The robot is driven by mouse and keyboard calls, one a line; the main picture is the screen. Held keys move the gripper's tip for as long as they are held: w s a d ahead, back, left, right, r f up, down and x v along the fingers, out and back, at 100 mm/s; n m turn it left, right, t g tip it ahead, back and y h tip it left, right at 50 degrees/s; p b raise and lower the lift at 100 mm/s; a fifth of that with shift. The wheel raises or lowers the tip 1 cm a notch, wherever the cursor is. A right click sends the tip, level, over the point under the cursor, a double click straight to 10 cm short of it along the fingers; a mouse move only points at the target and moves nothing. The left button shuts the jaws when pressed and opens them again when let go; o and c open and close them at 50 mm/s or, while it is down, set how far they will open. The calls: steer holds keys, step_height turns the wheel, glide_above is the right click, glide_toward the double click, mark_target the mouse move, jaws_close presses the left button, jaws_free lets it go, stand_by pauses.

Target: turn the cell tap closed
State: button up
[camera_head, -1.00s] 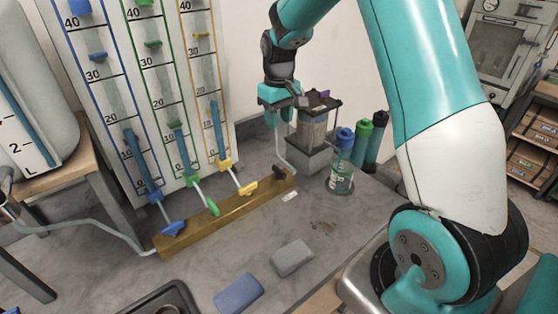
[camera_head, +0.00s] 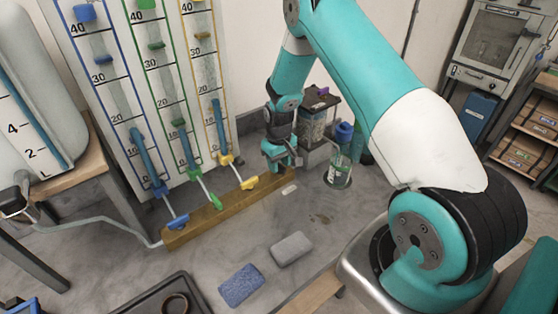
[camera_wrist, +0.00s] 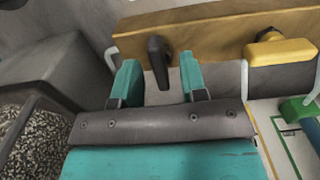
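The cell tap is the dark lever (camera_wrist: 157,62) at one end of the brass-coloured bar (camera_head: 215,215). In the wrist view the lever sticks out from the bar toward my gripper. My gripper (camera_wrist: 160,82) is open, with one teal finger on each side of the lever's tip; a gap shows on both sides, and I see no contact. In the head view my gripper (camera_head: 281,158) is low at the bar's right end and hides the dark lever. The cell (camera_head: 312,125), a clear box of grains with a dark lid, stands just behind my gripper.
Blue (camera_head: 177,222), green (camera_head: 214,202) and yellow (camera_head: 250,183) taps sit along the bar to the left. A blue-capped bottle (camera_head: 340,165) stands right of my gripper. Two sponge-like blocks (camera_head: 291,249) lie in front on the bench.

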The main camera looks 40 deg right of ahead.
jaws_close()
steer(key=shift+f, duration=0.1)
stand_by(0.3)
steer(key=m+b, duration=0.2)
steer(key=m, duration=0.2)
steer(key=shift+b, duration=0.3)
steer(key=m+b, duration=0.2)
steer(key=m, duration=0.3)
steer(key=m+b, duration=0.1)
steer(key=m, duration=0.3)
steer(key=shift+m+b, duration=0.35)
steer(key=shift+m, duration=0.05)
steer(key=shift+m+b, duration=0.5)
steer(key=shift+m, duration=1.5)
